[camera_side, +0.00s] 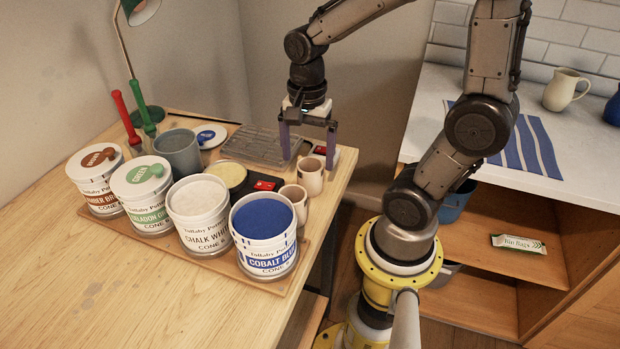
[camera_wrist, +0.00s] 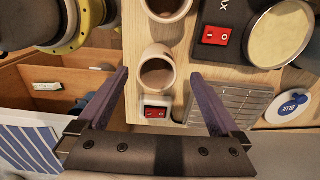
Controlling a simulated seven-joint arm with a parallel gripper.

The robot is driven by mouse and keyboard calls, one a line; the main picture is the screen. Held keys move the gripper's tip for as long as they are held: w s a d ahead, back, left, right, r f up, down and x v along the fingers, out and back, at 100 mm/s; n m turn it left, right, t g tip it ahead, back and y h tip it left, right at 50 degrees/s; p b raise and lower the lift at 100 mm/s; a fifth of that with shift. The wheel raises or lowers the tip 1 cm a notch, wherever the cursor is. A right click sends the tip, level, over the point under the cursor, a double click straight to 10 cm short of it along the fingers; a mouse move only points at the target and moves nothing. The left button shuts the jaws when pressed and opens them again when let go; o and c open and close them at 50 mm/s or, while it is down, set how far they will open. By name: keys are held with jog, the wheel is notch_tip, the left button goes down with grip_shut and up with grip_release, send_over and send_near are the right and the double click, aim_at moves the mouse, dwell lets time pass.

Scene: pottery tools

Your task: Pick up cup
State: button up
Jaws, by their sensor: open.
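Two small beige cups stand near the right edge of the wooden table. The farther cup (camera_side: 311,181) also shows in the wrist view (camera_wrist: 157,88), upright with its open mouth facing the camera. The nearer cup (camera_side: 296,206) is at the top of the wrist view (camera_wrist: 166,14). My gripper (camera_side: 308,161) points down with its purple fingers apart at the farther cup. In the wrist view the open gripper (camera_wrist: 160,75) has one finger on each side of that cup, with nothing held. I cannot tell how far the fingertips reach below its rim.
A red switch (camera_side: 323,150) lies behind the farther cup, and a second red switch (camera_side: 265,186) to its left. A grey ribbed plate (camera_side: 255,148) lies at the back. Glaze buckets, including a cobalt blue one (camera_side: 264,250), stand at the front left. The table edge is close on the right.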

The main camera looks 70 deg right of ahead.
aim_at(310, 176)
jog(key=shift+s+d+f, duration=0.1)
jog(key=shift+f, duration=1.55)
jog(key=shift+s+d+f, duration=0.1)
jog(key=shift+f, duration=1.55)
grip_shut()
jog(key=shift+r, duration=0.1)
